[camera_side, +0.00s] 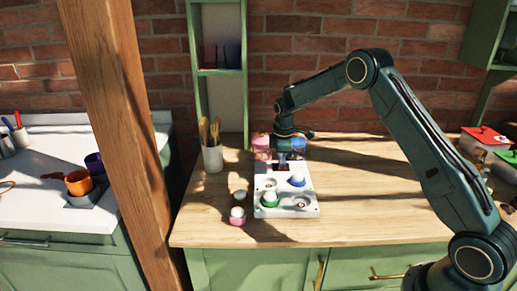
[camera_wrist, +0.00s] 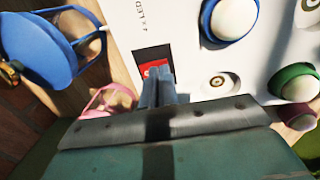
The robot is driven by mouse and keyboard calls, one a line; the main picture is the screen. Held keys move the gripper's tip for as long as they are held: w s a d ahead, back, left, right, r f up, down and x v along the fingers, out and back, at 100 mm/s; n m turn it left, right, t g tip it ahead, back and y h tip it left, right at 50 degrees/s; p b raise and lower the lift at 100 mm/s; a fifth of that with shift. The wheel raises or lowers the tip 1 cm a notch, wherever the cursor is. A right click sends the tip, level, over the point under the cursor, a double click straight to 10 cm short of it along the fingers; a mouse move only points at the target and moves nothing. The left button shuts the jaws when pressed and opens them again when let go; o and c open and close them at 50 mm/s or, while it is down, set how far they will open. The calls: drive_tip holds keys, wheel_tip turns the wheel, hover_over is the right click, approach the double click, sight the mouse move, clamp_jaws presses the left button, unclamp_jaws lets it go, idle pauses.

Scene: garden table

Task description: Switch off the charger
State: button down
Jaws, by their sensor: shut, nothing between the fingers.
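The charger (camera_side: 286,208) is a white box on the wooden table, with round sockets in its top. It also shows in the wrist view (camera_wrist: 187,62), with "4 x LED" printed near a dark-framed red switch (camera_wrist: 152,67). My gripper (camera_side: 284,167) is shut and empty, pointing down over the far end of the charger. In the wrist view its fingertips (camera_wrist: 158,75) overlap the lower part of the switch; I cannot tell whether they touch it. A blue-ringed lamp (camera_side: 297,180) and a green-ringed lamp (camera_side: 270,199) sit in sockets; other sockets are empty.
A pink lantern (camera_side: 261,145) and a blue lantern (camera_wrist: 40,50) stand close behind the charger. A pink-based lamp (camera_side: 237,216) and a small pale piece (camera_side: 240,195) lie left of it. A utensil jar (camera_side: 213,158) stands farther left. The tabletop right of the charger is clear.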

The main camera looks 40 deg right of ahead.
wheel_tip(320, 180, up, 14)
drive_tip(key=s+a, duration=0.1)
idle(0.5)
idle(0.4)
drive_tip(key=shift+w+d+r, duration=0.1)
drive_tip(key=shift+w+d, duration=0.35)
drive_tip(key=shift+d, duration=0.05)
drive_tip(key=f, duration=0.9)
drive_tip(key=w+d+f, duration=0.1)
drive_tip(key=f, duration=0.4)
drive_tip(key=shift+w+d, duration=0.1)
idle(0.3)
